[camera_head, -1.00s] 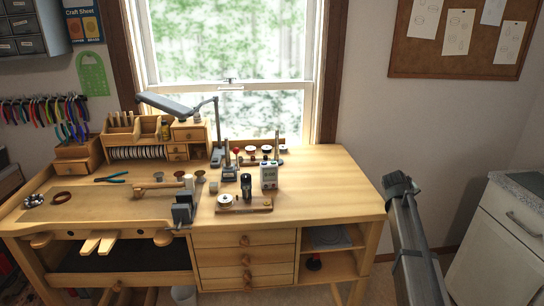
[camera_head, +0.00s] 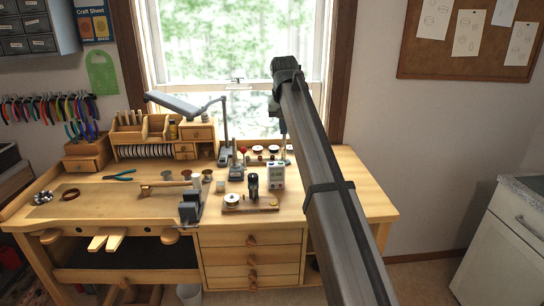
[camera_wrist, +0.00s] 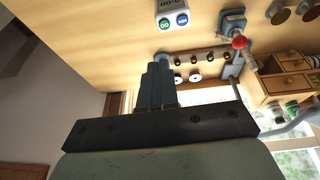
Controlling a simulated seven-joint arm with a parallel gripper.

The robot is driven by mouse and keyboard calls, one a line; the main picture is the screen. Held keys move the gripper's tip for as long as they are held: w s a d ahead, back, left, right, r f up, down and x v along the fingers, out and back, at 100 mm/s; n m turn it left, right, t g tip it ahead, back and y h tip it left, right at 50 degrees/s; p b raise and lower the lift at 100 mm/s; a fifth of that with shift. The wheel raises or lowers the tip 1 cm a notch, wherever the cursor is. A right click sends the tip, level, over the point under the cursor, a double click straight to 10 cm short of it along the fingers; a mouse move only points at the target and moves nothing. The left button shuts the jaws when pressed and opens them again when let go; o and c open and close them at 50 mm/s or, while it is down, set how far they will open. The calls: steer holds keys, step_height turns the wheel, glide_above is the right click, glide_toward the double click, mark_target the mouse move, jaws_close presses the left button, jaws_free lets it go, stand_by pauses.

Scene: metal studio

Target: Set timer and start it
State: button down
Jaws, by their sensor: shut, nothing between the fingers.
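The timer (camera_head: 277,175) is a small white upright device near the back right of the workbench. In the wrist view, the timer (camera_wrist: 172,15) is cut by the top edge and shows a dark display, a green button (camera_wrist: 164,23) and a blue button (camera_wrist: 182,19). My gripper (camera_wrist: 157,70) is shut and empty, with its dark fingers together. It is apart from the timer. In the head view, my arm reaches over the bench's right side, and my gripper (camera_head: 283,127) hangs above and behind the timer, partly hidden by the arm.
A wooden board (camera_head: 262,204) with a round dial lies in front of the timer. A stand with a red knob (camera_wrist: 240,42) and a small rack of spools (camera_wrist: 195,77) are close by. A desk lamp (camera_head: 182,105) stands to the left. A window is behind the bench.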

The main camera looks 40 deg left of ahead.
steer(key=shift+g, duration=0.3)
steer(key=s+a+r, duration=0.2)
steer(key=s, duration=0.1)
steer(key=shift+s+r, duration=0.1)
glide_toward(272, 162)
steer(key=x, duration=0.5)
steer(key=shift+f, duration=0.7)
